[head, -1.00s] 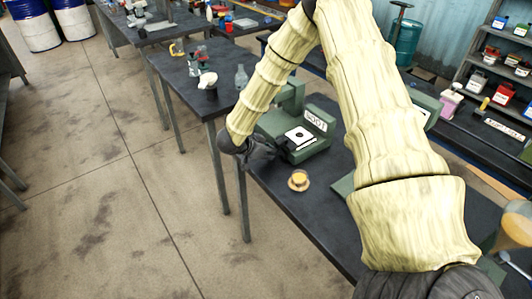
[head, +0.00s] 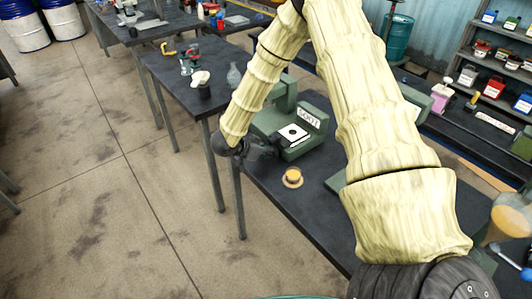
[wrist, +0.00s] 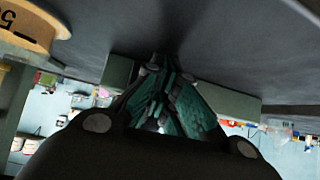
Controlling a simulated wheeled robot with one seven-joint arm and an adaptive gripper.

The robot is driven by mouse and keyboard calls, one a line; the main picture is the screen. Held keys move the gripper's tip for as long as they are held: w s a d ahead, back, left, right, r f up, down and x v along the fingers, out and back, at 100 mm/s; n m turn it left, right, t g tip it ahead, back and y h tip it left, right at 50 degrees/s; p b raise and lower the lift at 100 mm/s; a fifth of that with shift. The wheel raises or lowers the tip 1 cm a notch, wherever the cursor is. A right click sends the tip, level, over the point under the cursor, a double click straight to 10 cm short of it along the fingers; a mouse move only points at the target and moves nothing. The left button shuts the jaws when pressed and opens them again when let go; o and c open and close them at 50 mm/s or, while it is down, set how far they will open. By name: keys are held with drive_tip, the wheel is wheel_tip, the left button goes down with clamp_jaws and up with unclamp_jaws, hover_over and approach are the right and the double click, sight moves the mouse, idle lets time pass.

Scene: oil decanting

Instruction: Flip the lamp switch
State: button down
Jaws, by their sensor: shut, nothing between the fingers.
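A green device (head: 287,152) with a "SOOT" label stands on the dark table. It has a white plate with a dark spot in front. I cannot make out which part is the lamp switch. My gripper (head: 268,151) is at the device's left lower side, near the table edge; I cannot tell if it touches. In the wrist view my gripper (wrist: 160,85) has its fingers together and empty, with a green block-like part (wrist: 235,103) just behind them. The fingers hide part of that block.
A small round yellow-topped item (head: 292,177) stands on the table near the device. A tan rounded piece marked "5" (wrist: 25,22) is close in the wrist view. A second dark table (head: 180,75) holds a glass flask (head: 233,76).

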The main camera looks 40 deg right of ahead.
drive_tip(key=v, duration=1.1)
drive_tip(key=shift+a+r, duration=0.3)
